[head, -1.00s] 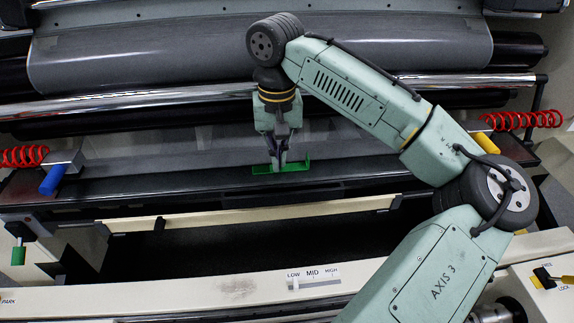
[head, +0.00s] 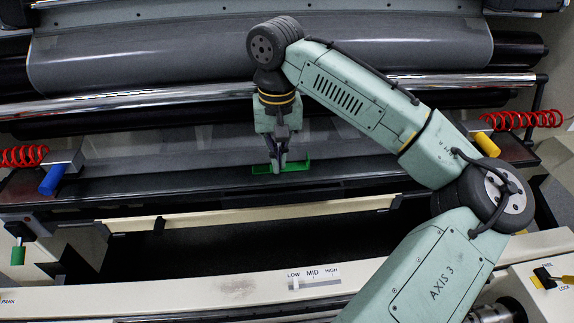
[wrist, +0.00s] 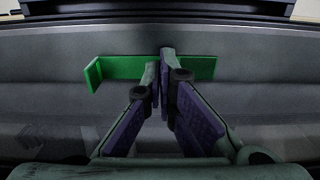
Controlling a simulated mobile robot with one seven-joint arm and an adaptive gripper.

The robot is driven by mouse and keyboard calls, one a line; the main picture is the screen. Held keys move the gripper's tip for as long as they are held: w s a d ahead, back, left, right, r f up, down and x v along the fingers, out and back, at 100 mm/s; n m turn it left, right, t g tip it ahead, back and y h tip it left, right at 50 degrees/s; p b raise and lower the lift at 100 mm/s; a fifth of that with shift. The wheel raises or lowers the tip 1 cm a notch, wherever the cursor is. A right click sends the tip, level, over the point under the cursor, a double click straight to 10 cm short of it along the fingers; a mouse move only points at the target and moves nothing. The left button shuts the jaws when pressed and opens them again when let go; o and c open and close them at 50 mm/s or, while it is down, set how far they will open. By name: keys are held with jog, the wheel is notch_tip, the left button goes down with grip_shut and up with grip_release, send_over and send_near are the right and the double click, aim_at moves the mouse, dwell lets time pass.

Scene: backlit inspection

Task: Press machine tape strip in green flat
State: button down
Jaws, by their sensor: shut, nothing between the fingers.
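The green tape strip (head: 296,167) lies across the grey web on the dark bed at the middle of the machine. Its right end in the head view stands up as a small flap. The wrist view shows the strip (wrist: 128,67) with that raised end at its left.
A blue-handled clamp (head: 52,179) sits at the bed's left end and a yellow-handled one (head: 487,144) at its right, with red coiled hoses beyond. A chrome bar (head: 130,101) runs behind my gripper. A cream bar (head: 250,212) runs in front of the bed.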

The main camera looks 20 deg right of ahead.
jog(key=shift+f, duration=0.15)
dwell(0.3)
notch_tip(320, 180, up, 4)
jog(key=p, duration=0.4)
notch_tip(320, 180, up, 12)
dwell(0.6)
